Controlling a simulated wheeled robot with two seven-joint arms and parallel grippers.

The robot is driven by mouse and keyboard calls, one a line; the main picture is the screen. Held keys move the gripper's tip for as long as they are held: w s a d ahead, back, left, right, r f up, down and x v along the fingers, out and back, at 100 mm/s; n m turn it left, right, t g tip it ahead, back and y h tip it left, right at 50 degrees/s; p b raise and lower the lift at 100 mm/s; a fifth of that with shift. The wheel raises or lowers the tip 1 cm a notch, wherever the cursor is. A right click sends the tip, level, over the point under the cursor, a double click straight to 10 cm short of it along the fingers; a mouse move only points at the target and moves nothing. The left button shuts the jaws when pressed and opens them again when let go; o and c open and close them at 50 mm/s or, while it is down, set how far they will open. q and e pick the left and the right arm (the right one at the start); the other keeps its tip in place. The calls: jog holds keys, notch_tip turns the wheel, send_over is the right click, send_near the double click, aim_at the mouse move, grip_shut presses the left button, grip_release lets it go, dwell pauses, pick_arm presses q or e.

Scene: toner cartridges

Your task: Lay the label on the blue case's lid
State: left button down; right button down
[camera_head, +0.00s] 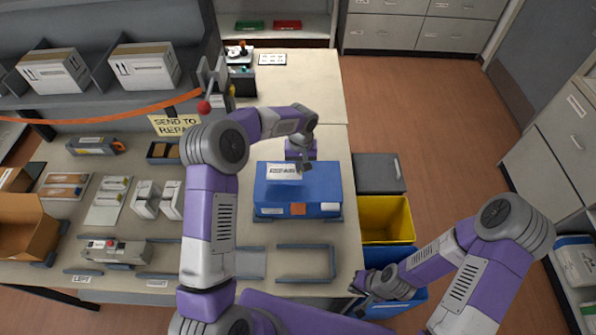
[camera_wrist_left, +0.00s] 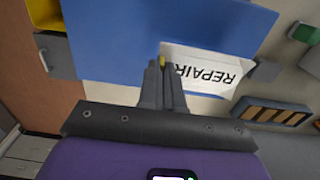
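The blue case (camera_head: 328,188) sits shut on the bench, and its lid (camera_wrist_left: 110,40) fills much of the left wrist view. The white label (camera_head: 284,173), printed REPAIR, shows over the left part of the lid. In the left wrist view the label (camera_wrist_left: 208,72) overlaps the lid's edge. My left gripper (camera_head: 302,168) is above the lid; its fingers (camera_wrist_left: 162,70) are close together at one end of the label and appear to pinch it. The gap between label and lid is hard to judge. My right gripper (camera_head: 360,285) is low by the bins, its fingers too small to read.
A yellow bin (camera_head: 386,213) and a blue bin (camera_head: 396,304) stand right of the bench. A SEND TO REPAIR sign (camera_head: 174,124) stands at the left. Cartridges and white boxes (camera_head: 146,200) crowd the left bench. Bare bench lies behind the case.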

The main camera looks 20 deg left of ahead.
pick_arm(q)
notch_tip(320, 180, down, 5)
jog(key=shift+r, duration=0.2)
pick_arm(e)
jog(key=shift+r, duration=0.3)
pick_arm(q)
jog(key=shift+f, duration=0.2)
pick_arm(e)
jog(key=shift+f, duration=0.2)
pick_arm(q)
jog(key=c, duration=1.3)
grip_release()
pick_arm(e)
jog(key=shift+w, duration=0.1)
